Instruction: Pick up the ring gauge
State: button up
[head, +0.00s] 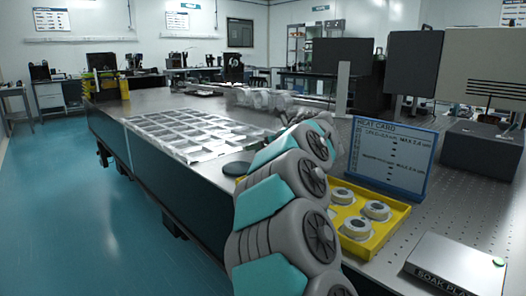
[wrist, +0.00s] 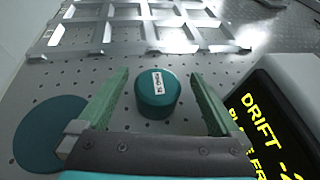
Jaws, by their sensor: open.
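A short teal round piece (wrist: 157,95) with a small white label stands on the perforated table top in the wrist view. It is between the green fingers of my gripper (wrist: 158,75), which is open, with a visible gap on both sides. I cannot tell from its top whether it has a bore, or read its label. In the head view my arm hides this piece and the gripper's fingers. Several pale ring-shaped pieces (head: 377,210) sit in a yellow tray (head: 378,244) to the right of my arm.
A flat dark disc (wrist: 50,135) lies left of my gripper. A display box (wrist: 285,80) reading "DRIFT" stands close on the right. A metal grid frame (head: 165,128) lies beyond. A heat card sign (head: 390,157) and a soak plate (head: 455,264) are on the right.

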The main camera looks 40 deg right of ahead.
jog(key=x, duration=0.3)
jog(key=shift+w+f, duration=0.15)
jog(key=shift+c, duration=0.2)
grip_shut()
dwell(0.5)
